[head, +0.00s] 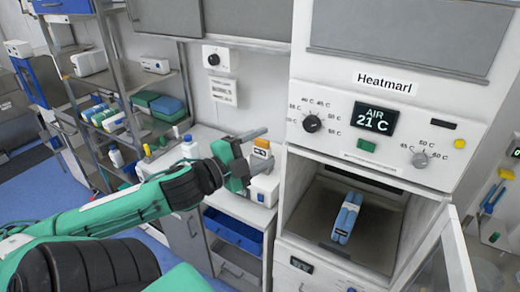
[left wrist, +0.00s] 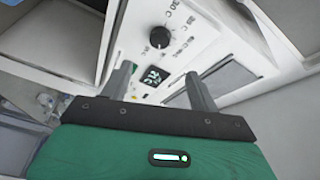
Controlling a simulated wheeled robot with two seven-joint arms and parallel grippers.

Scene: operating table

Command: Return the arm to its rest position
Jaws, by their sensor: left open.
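My left arm comes in from the lower left of the head view in green and black. Its gripper (head: 246,152) is raised in front of the counter, left of the warming cabinet. In the left wrist view the gripper's two grey fingers (left wrist: 160,88) stand well apart with nothing between them. Beyond them are the cabinet's black knob (left wrist: 160,37) and its display. My right gripper is not in view.
The warming cabinet (head: 365,157) has an open lower compartment with a blue folded bundle (head: 346,218) inside. Its glass door (head: 447,262) stands open at the right. A shelf rack (head: 113,90) with boxes and bottles is at the left. A blue bin (head: 233,232) sits under the counter.

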